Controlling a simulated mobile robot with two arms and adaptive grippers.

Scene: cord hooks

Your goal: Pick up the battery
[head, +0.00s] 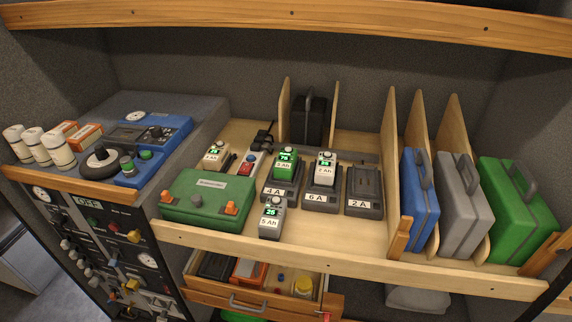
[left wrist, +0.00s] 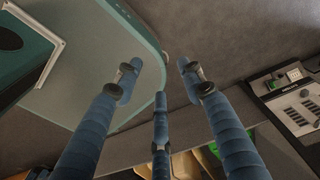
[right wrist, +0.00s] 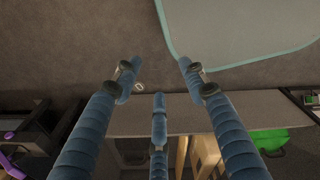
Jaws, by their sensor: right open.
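Several batteries with green displays are on the shelf in the head view. A grey one marked 5 Ah (head: 271,216) stands at the shelf's front, right of the green case. A green-topped one (head: 286,160) sits in the 4 A charger (head: 281,187), and a pale one (head: 325,168) sits in the 6 A charger (head: 321,198). Another pale one (head: 215,155) stands behind the green case. The 2 A charger (head: 365,193) is empty. My left gripper (left wrist: 160,78) and right gripper (right wrist: 160,78) are open and empty, away from the batteries; neither shows in the head view.
The green case (head: 207,198) stands left of the batteries. Wooden dividers (head: 391,165) and blue, grey and green cases (head: 515,210) fill the right side. An open drawer (head: 255,285) juts out below. The wooden front lip (head: 340,263) edges the shelf.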

